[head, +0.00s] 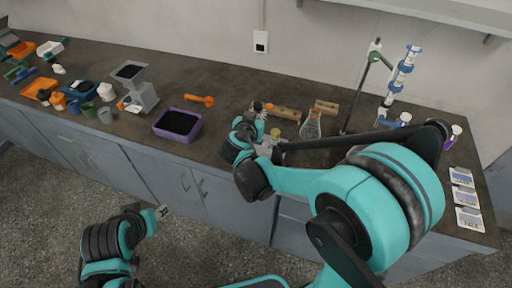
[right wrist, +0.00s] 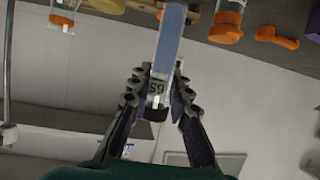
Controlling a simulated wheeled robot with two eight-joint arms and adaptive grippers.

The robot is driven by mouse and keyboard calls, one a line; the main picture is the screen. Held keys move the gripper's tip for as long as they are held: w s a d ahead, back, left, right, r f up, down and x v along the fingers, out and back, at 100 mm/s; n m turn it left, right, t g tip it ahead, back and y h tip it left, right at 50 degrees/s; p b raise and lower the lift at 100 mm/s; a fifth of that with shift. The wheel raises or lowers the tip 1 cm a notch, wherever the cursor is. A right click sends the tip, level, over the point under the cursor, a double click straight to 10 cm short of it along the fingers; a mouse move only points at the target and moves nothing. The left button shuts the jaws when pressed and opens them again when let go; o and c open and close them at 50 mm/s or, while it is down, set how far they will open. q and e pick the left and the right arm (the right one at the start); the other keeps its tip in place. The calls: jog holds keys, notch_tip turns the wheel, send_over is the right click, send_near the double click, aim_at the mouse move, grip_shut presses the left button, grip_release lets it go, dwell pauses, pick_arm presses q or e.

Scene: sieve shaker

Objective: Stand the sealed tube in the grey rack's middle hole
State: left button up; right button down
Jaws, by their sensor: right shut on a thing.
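My right gripper (head: 270,143) is over the bench near its front edge, left of the glass flask. In the right wrist view the gripper (right wrist: 158,95) is shut on the sealed tube (right wrist: 168,45), a slim blue and clear tube with a dark end and a label with characters on it. The tube is hard to make out in the head view. I cannot pick out the grey rack or its middle hole in either view; my right arm covers part of the bench. My left gripper (head: 161,212) is low in front of the cabinets, away from the bench top; its opening is unclear.
A conical flask (head: 311,128), wooden blocks (head: 287,114) and a stand (head: 360,85) are close to my right arm. A purple tray (head: 178,124) of dark grains and an orange tool (head: 199,99) lie to the left. Printed cards (head: 466,198) lie at right.

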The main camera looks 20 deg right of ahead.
notch_tip(320, 180, down, 5)
jog(key=shift+d+r+b, duration=0.1)
jog(key=shift+d+b, duration=0.05)
jog(key=shift+b, duration=0.85)
jog(key=shift+f+b, duration=0.95)
jog(key=shift+f, duration=1.4)
jog(key=shift+r, duration=0.1)
jog(key=c, duration=1.4)
grip_release()
